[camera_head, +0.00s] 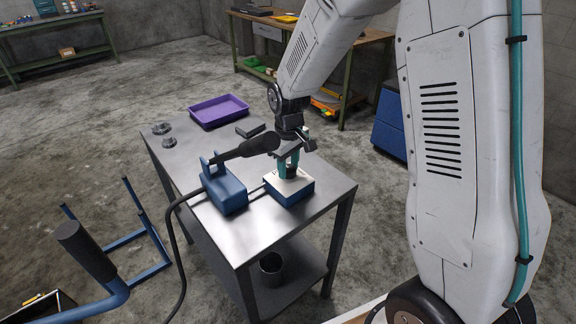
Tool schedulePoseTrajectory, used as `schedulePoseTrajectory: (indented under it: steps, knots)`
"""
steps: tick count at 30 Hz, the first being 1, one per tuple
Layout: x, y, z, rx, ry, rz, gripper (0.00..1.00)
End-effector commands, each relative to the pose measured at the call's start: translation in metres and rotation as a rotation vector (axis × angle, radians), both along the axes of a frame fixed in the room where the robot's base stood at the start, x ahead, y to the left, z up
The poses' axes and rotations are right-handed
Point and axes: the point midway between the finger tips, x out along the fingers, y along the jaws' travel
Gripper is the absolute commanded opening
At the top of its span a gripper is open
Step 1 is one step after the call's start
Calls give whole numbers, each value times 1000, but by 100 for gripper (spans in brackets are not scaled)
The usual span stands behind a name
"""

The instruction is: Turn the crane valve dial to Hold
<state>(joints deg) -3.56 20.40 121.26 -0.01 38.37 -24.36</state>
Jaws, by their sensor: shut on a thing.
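The crane valve box (299,190) is a blue block with a pale top plate, standing on the metal table. Its dial (291,171) is a small dark knob on the top plate, mostly hidden by my gripper. My gripper (289,166) points down from above with teal fingers on either side of the dial and is shut on it. The markings on the plate are too small to read, so I cannot tell which setting the dial points to.
A blue device (228,190) with a black handle and cable stands left of the valve box. The handle passes close to my gripper. A purple tray (218,110), small metal gears (163,128) and a dark block (250,130) lie farther back. The table's front is clear.

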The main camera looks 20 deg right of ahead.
Motion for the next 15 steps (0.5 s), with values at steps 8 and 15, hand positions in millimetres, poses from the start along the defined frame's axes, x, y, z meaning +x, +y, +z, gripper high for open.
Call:
schedulePoseTrajectory:
  steps: [8, 15]
  knots:
    - [1, 0, 0, 0, -2, 0, 59]
    - [1, 0, 10, 0, -4, -1, 59]
